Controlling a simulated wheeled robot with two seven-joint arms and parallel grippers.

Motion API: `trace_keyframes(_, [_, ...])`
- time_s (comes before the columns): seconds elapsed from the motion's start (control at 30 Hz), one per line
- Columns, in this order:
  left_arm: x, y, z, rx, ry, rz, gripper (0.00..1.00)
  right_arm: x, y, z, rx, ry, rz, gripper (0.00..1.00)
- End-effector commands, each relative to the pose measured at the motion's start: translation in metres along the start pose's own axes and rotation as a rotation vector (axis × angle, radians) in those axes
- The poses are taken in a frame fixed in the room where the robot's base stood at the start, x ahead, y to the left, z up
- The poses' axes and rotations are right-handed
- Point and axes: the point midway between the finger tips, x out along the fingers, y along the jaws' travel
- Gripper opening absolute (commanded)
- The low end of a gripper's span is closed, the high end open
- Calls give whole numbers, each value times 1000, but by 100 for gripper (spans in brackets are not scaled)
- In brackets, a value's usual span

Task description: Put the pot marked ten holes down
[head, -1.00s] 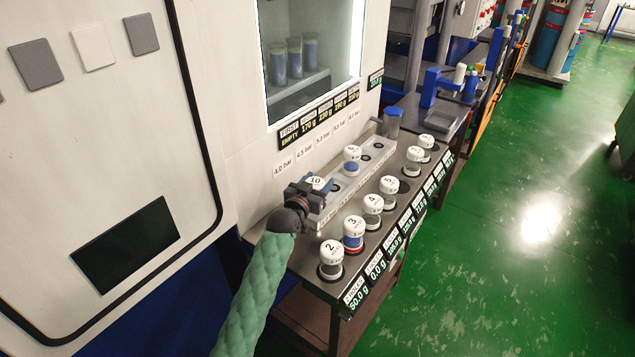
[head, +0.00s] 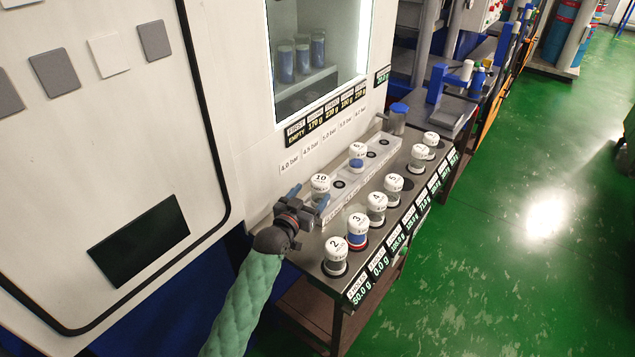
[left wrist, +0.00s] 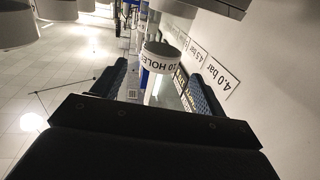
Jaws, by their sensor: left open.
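The pot marked 10 (head: 320,184) stands upright at the near end of the pale raised rack (head: 352,188), by the 4.0 bar label. In the left wrist view its band (left wrist: 160,62) reads "10 HOLES", ahead of the fingers. My left gripper (head: 308,204) is open, just on the near side of this pot, with its fingers pointing towards it. My right gripper is not in view.
Another white-capped pot (head: 357,152) stands farther along the rack. A front row of pots, including pot 2 (head: 335,250) and pot 3 (head: 357,226), lines the bench edge above weight displays. The machine wall (head: 238,100) rises close behind the rack.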

Motion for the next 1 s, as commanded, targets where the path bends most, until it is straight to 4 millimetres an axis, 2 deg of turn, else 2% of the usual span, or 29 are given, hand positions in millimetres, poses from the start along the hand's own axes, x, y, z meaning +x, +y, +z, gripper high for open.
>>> trace_keyframes(0.1, [-18, 0, -1, 1, -1, 0, 73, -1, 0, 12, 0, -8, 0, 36])
trace_keyframes(0.3, [-32, 0, -1, 0, 0, 0, 73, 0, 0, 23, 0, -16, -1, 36])
trace_keyframes(0.87, [-34, 0, 0, -1, 1, 0, 73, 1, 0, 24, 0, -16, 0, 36])
trace_keyframes(1.0, [-32, -10, -2, -36, 14, -11, 73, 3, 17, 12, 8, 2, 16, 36])
